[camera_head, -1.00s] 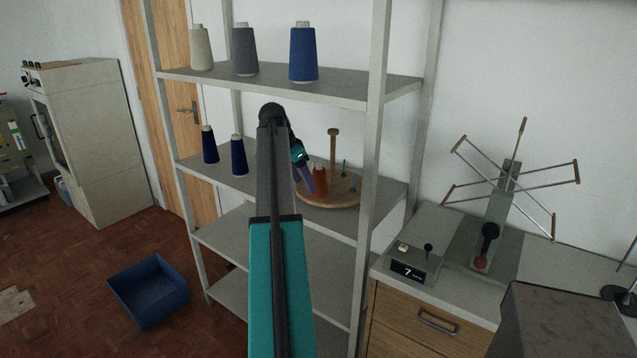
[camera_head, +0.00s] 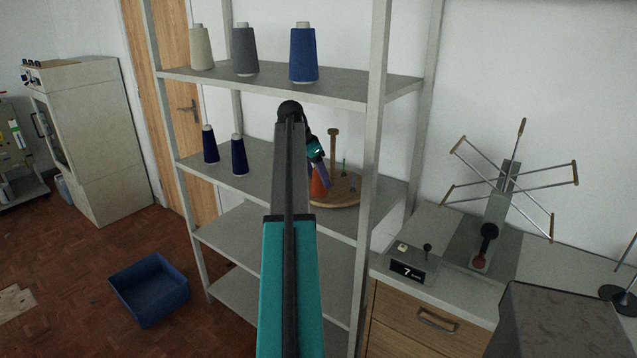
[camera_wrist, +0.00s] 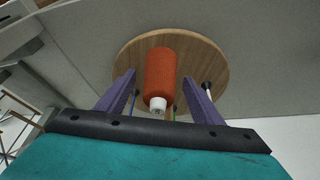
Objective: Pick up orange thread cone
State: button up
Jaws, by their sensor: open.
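The orange thread cone (camera_wrist: 161,75) stands on a round wooden carousel (camera_wrist: 206,57) on a shelf, seen with its white tip toward the wrist camera. In the head view the cone (camera_head: 318,185) is partly hidden behind my gripper. My gripper (camera_wrist: 160,92) is open, with its two purple fingers on either side of the cone and visible gaps between. Whether the fingers reach as low as the cone's body cannot be told. In the head view my gripper (camera_head: 320,174) is right at the cone, and my arm hides part of the shelf.
The carousel (camera_head: 345,192) has a tall wooden post (camera_head: 333,150) and thin pegs near the cone. A shelf upright (camera_head: 374,160) stands close on the right. Two navy cones (camera_head: 238,155) stand left on the same shelf. Grey, cream and blue cones (camera_head: 303,54) stand above.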

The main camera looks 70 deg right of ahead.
jog(key=shift+s+d+f, duration=0.3)
jog(key=shift+d+f, duration=0.2)
jog(key=shift+f, duration=0.2)
jog(key=shift+s+d+f, duration=0.3)
jog(key=shift+d+f, duration=0.15)
jog(key=shift+f, duration=0.25)
jog(key=c, duration=1.2)
jog(key=shift+o, duration=0.2)
jog(key=shift+r, duration=0.1)
